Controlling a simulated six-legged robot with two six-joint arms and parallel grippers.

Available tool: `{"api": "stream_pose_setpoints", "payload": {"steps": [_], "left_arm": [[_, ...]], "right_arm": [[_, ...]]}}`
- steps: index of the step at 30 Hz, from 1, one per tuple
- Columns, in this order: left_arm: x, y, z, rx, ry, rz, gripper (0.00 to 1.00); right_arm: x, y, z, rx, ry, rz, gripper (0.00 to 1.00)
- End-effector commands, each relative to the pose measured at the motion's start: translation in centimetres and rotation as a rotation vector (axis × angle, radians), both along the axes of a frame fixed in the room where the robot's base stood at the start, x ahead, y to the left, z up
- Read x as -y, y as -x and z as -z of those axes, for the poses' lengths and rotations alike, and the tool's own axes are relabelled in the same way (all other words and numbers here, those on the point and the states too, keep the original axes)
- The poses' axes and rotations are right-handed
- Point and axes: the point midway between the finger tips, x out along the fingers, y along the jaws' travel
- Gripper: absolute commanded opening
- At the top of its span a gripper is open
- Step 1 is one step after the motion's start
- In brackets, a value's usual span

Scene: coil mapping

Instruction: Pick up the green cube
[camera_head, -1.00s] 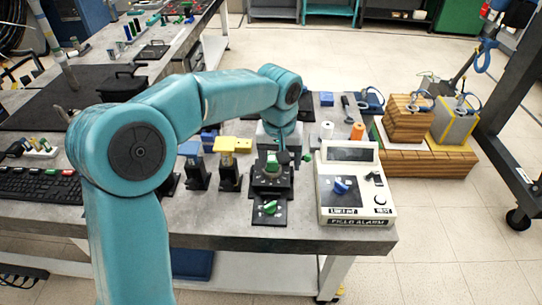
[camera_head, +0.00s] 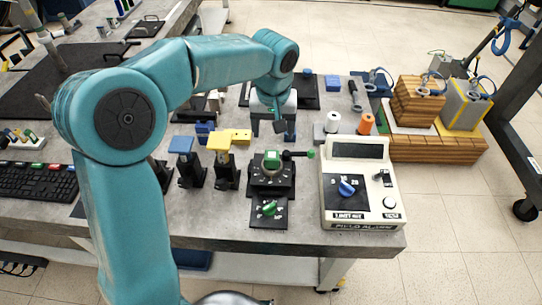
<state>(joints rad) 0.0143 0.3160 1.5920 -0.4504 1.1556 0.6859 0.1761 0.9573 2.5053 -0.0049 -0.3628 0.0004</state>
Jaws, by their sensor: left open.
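A gap shows between the fingers and the block. My left arm reaches in from the left, and its links cover part of the bench. My right gripper is not in view.
A white alarm box (camera_head: 358,185) stands right of the fixture. A yellow-topped black post (camera_head: 222,160) and a blue-topped one (camera_head: 184,160) stand to its left. A white spool (camera_head: 332,122) and an orange spool (camera_head: 366,123) lie behind the box.

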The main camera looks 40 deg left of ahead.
Motion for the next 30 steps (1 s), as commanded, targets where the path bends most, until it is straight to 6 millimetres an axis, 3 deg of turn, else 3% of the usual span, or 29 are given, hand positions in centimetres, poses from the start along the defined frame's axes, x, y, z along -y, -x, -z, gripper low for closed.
{"api": "stream_pose_setpoints", "payload": {"steps": [3,9,14,22,30], "left_arm": [[-0.1,-0.1,3.0,-0.006,0.000,0.000,0.72],[-0.3,-0.5,6.2,-0.004,0.000,0.001,0.72],[-0.5,-0.7,7.2,-0.002,0.000,0.001,0.72],[-1.4,-1.0,11.2,-0.003,0.001,0.001,0.72],[-1.4,-1.2,11.9,0.000,0.000,0.001,0.72]], "right_arm": [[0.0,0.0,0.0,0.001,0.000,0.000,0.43],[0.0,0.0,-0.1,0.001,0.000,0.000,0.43],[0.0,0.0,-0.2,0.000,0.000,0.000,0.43],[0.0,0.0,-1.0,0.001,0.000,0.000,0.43],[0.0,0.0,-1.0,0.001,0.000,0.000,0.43]]}}
